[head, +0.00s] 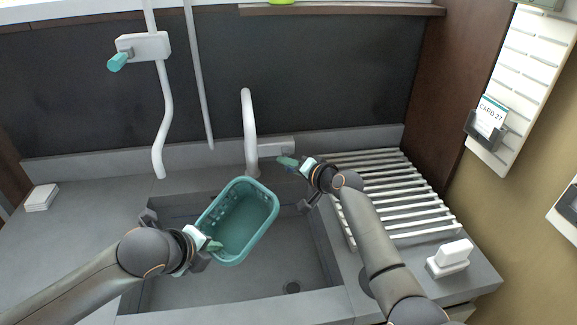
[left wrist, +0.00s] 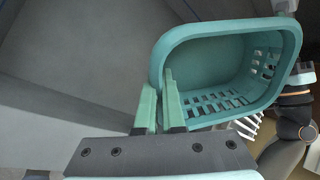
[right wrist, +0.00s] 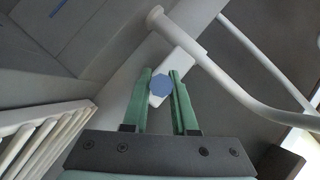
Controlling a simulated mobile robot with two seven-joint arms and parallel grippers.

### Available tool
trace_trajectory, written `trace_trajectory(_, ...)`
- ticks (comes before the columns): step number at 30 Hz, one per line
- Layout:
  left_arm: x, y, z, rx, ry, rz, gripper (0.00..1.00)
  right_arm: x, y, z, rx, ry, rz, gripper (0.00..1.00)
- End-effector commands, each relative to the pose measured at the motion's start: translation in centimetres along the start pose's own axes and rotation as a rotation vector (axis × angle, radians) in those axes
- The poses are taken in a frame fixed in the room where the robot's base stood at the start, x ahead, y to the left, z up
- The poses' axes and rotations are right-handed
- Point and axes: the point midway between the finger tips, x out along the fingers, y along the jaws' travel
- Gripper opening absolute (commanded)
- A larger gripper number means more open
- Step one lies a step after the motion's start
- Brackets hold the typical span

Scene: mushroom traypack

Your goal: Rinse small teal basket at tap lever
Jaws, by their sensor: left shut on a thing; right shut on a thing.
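The small teal basket (head: 262,228) is held over the sink, its open top facing up toward the head camera and its inside looking empty. My left gripper (head: 212,244) is shut on its near-left rim. The left wrist view shows the basket (left wrist: 225,32) with its slotted wall and the left fingers (left wrist: 160,108) pinching the rim. The white tap (head: 249,125) stands behind the basket. My right gripper (head: 288,162) is at the tap body's right end. In the right wrist view its fingers (right wrist: 161,88) close around a blue-ended piece (right wrist: 160,85), apparently the tap lever. I see no water stream.
The grey sink basin (head: 200,295) lies below, with a drain (head: 292,287). A slatted white rack (head: 400,195) is right of it, beside my right arm. A white block (head: 449,258) sits front right. A wall fixture with a hanging pipe (head: 163,120) is back left.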

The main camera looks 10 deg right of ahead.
Motion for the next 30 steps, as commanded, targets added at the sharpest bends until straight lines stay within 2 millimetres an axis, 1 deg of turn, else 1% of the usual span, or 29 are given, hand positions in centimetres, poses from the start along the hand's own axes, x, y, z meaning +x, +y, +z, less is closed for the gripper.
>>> trace_trajectory(11, -0.02, -0.04, 0.01, 0.0, 0.0, -0.001, 0.0, -0.07, -0.08, -0.09, 0.013, -0.009, 0.017, 0.0)
trace_trajectory(12, -0.02, -0.04, 0.01, 0.0, 0.0, -0.001, 0.0, -0.07, -0.08, -0.09, 0.013, -0.009, 0.016, 0.31)
trace_trajectory(19, -0.02, -0.04, 0.01, 0.0, 0.0, -0.001, 0.0, -0.07, -0.08, -0.11, 0.011, -0.008, 0.016, 0.56)
trace_trajectory(26, -0.02, -0.03, 0.01, 0.0, 0.0, -0.001, 0.0, -0.08, -0.07, -0.11, 0.011, -0.008, 0.016, 0.56)
trace_trajectory(30, -0.02, -0.03, 0.01, 0.0, 0.0, -0.001, 0.0, -0.41, -0.03, -0.14, 0.011, -0.007, 0.016, 0.56)
